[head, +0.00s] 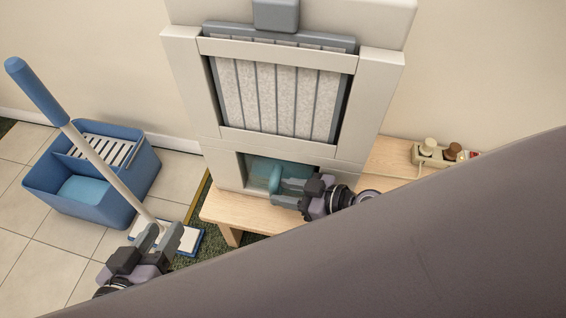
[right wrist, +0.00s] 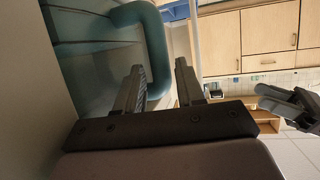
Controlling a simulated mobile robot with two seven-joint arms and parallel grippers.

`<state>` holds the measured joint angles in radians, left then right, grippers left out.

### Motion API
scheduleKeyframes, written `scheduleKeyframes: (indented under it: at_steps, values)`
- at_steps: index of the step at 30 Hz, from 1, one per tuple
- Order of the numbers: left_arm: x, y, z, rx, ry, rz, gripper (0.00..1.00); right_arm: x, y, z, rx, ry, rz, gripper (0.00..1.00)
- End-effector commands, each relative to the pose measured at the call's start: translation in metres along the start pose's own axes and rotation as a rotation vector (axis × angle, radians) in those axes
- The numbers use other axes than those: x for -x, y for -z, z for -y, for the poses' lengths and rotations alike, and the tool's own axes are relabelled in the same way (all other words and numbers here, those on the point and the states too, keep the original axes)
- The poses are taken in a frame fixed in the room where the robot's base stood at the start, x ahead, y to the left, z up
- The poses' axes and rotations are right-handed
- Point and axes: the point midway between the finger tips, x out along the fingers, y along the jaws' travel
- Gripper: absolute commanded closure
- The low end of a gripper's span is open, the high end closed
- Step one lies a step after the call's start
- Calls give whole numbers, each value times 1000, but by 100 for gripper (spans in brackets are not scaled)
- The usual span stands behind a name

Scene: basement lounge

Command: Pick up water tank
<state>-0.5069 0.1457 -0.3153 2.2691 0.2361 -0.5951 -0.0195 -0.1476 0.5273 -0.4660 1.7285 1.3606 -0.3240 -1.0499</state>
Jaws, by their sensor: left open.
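The water tank (head: 262,171) is a teal, see-through box with a thick handle, in the lower opening of a pale upright appliance (head: 380,85). My right gripper (head: 308,189) is at the tank's front, hiding part of it. In the right wrist view, the tank (right wrist: 90,75) is at upper left, and its curved handle (right wrist: 157,50) shows between the two separated fingers of my right gripper (right wrist: 160,85). I cannot tell whether either finger touches it. My left gripper (head: 163,238) is open and empty, low at left near the mop head.
The appliance stands on a low wooden bench (head: 240,212). A blue bucket (head: 95,205) and a mop (head: 100,160) with a blue grip are on the tiled floor at left. A power strip with plugs (head: 430,153) lies at right. My own grey body covers the lower right.

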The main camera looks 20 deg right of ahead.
Motion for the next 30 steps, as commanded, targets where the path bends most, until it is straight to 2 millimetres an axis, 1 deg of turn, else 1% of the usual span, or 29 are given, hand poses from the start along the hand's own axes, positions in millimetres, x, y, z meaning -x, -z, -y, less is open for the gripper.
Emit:
scheduleKeyframes:
  at_steps: [4, 12, 16, 22, 23, 24, 26, 27, 30]
  values:
    - [0, 0, 0, -3, 3, 1, 57, -11, 1, 0, -2, -1, -2, 62]
    - [0, -2, 1, -3, 5, 3, 57, -46, 1, 0, -2, 0, -1, 62]
    - [0, -2, 1, 1, 2, 3, 57, -52, 1, 0, 0, 0, 0, 62]
    - [0, -2, 0, 2, 1, 3, 57, -52, 1, 0, 0, 0, 1, 62]
    - [0, -2, 0, 2, 1, 3, 57, -52, 1, 0, 0, 0, 1, 65]
    - [0, -2, 0, 2, 1, 3, 57, -52, 1, 0, 0, 0, 1, 78]
    - [0, -2, 0, 2, 1, 3, 57, -52, 1, 0, 0, 0, 1, 98]
    - [0, -2, 0, 2, 1, 3, 57, -52, 1, 0, 0, 0, 1, 100]
    - [0, -1, 0, 2, 1, 3, 57, -52, 6, -2, 9, -5, -10, 100]
